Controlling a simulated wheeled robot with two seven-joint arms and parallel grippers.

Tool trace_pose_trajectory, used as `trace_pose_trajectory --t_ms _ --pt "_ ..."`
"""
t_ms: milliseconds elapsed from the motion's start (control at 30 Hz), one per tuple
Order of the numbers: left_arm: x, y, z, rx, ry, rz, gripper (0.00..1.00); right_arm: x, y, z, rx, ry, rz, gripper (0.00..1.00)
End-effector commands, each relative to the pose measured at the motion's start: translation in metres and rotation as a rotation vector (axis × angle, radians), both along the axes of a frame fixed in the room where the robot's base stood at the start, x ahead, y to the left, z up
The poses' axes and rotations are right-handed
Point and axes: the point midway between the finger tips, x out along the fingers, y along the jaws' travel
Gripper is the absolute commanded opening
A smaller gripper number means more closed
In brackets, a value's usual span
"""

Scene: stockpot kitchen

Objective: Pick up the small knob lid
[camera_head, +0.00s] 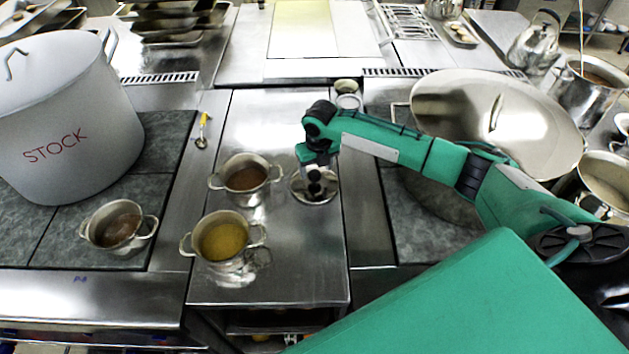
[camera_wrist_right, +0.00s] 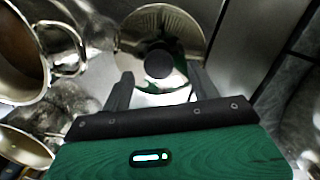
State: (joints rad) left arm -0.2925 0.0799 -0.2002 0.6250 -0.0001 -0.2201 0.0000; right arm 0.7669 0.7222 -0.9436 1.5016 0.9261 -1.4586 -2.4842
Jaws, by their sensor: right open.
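The small knob lid (camera_head: 314,196) lies on the steel counter to the right of the small pots. It is a round shiny metal lid with a dark round knob. In the right wrist view the lid (camera_wrist_right: 140,38) is ahead of the fingers, and its knob (camera_wrist_right: 159,64) shows just beyond and between the fingertips. My right gripper (camera_head: 315,182) is above the lid, pointing down, and partly hides it in the head view. In the wrist view the right gripper (camera_wrist_right: 160,82) is open, with nothing between its two dark fingers. My left gripper is not in view.
Small two-handled pots of soup (camera_head: 246,178), (camera_head: 224,240) stand left of the lid. Another small pot (camera_head: 116,226) and the big STOCK pot (camera_head: 60,120) are farther left. A large shiny lid (camera_head: 470,110) is at right. The front counter (camera_head: 300,275) is clear.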

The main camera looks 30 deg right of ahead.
Motion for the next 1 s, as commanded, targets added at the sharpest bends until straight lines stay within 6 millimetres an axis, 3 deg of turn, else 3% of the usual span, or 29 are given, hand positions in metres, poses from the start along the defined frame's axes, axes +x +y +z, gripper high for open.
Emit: trace_pose_trajectory --t_ms 100,300,567,833,1000 --pt "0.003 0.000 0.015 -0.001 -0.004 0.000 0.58 0.003 0.002 -0.013 -0.001 0.004 -0.001 0.61" --pt "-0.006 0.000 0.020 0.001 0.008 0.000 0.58 0.006 0.001 -0.037 -0.002 0.002 0.001 0.61" --pt "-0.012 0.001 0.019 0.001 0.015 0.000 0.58 0.006 0.001 -0.042 -0.001 0.000 0.001 0.61" --pt "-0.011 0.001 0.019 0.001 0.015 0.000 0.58 0.006 0.001 -0.042 -0.001 0.000 0.001 0.12" --pt "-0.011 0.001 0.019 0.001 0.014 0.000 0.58 0.007 0.001 -0.041 -0.001 0.000 0.001 0.10"
